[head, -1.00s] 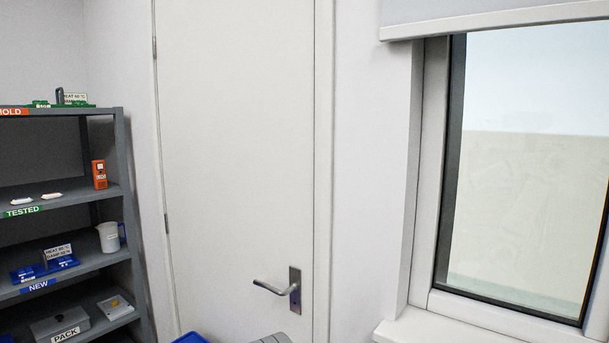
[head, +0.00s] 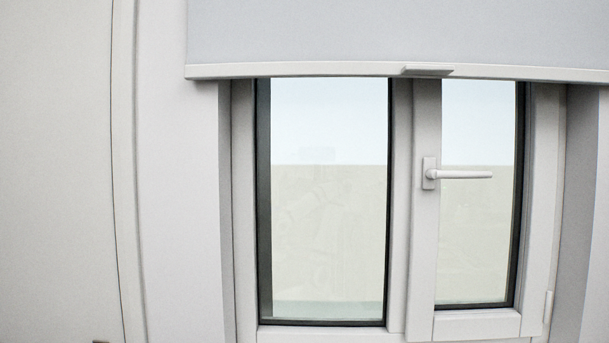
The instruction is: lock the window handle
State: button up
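The white window handle (head: 460,175) is on the left stile of the right-hand window sash (head: 424,250). Its lever lies horizontal and points to the right from its upright base plate. The right sash appears to sit closed in its frame; I cannot tell whether there is a small gap. A fixed pane (head: 330,220) is to its left. My gripper is not in view.
A pale roller blind (head: 390,35) covers the top of the window, with a small pull tab (head: 427,71) on its bottom bar. The handle is clear below it. A white door (head: 55,180) is at the left, and the window reveal's side wall stands at the right.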

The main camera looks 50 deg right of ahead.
aim_at(432, 174)
jog(key=z, duration=2.85)
jog(key=k, duration=0.75)
jog(key=u, duration=0.45)
jog(key=i, duration=1)
jog(key=u, duration=0.05)
